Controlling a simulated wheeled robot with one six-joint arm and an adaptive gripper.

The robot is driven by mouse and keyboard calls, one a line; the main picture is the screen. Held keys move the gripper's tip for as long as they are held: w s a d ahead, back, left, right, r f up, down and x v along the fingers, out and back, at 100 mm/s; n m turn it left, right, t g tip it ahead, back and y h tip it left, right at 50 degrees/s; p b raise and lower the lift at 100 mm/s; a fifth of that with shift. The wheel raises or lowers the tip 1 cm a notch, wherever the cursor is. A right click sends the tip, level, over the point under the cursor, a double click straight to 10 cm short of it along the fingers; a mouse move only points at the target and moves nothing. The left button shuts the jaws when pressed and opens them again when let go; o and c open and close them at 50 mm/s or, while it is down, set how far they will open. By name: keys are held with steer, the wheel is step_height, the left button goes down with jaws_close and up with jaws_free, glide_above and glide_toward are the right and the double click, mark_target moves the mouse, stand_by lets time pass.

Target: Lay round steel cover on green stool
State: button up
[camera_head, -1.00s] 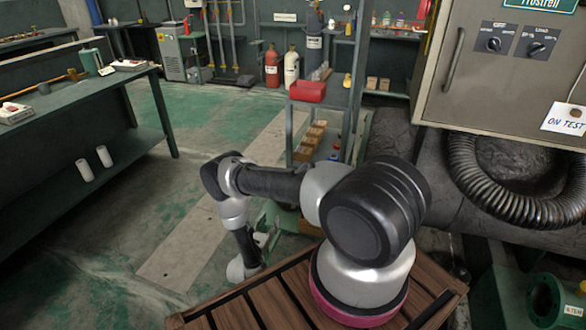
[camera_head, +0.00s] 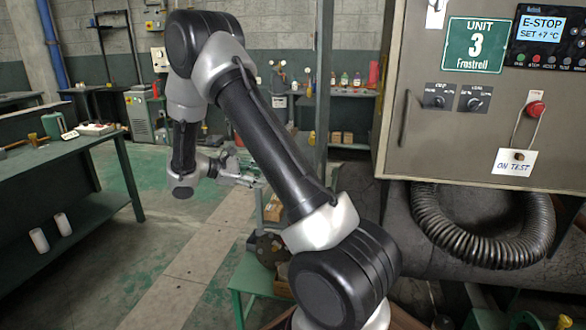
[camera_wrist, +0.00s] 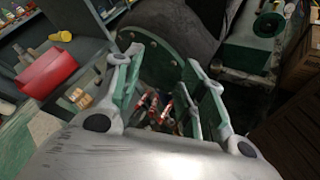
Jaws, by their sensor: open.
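The green stool (camera_head: 256,270) stands low on the floor, left of my arm in the head view. A dark round piece (camera_head: 272,249) shows at its far right side; I cannot tell whether this is the steel cover or whether it rests on the stool. In the wrist view a dark round plate with rim holes (camera_wrist: 150,45) lies beyond the fingers, partly hidden; I cannot tell whether it is the same piece. My gripper (camera_head: 248,175) is open and empty, raised above and left of the stool. Its spread fingers also show in the wrist view (camera_wrist: 165,82).
The grey control cabinet (camera_head: 480,110) and a corrugated hose (camera_head: 480,235) stand at right. A green workbench (camera_head: 90,185) is at left, with open floor between. A red bin (camera_wrist: 50,72) sits on a shelf in the wrist view.

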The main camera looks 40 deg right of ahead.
steer(key=s+r+m+y, duration=0.3)
steer(key=s+r+y, duration=0.1)
steer(key=s+r, duration=0.45)
steer(key=s+a+r+m+t+y, duration=0.3)
steer(key=s+a+y, duration=0.1)
steer(key=s, duration=0.6)
steer(key=s+a+r+m+t+y, duration=0.3)
steer(key=s+a+r+t+y, duration=0.1)
steer(key=s, duration=0.7)
steer(key=shift+a+r+y, duration=0.25)
steer(key=shift+a+y, duration=0.35)
steer(key=shift+a, duration=0.25)
steer(key=shift+s+a, duration=0.15)
steer(key=shift+c, duration=0.6)
steer(key=shift+t, duration=0.3)
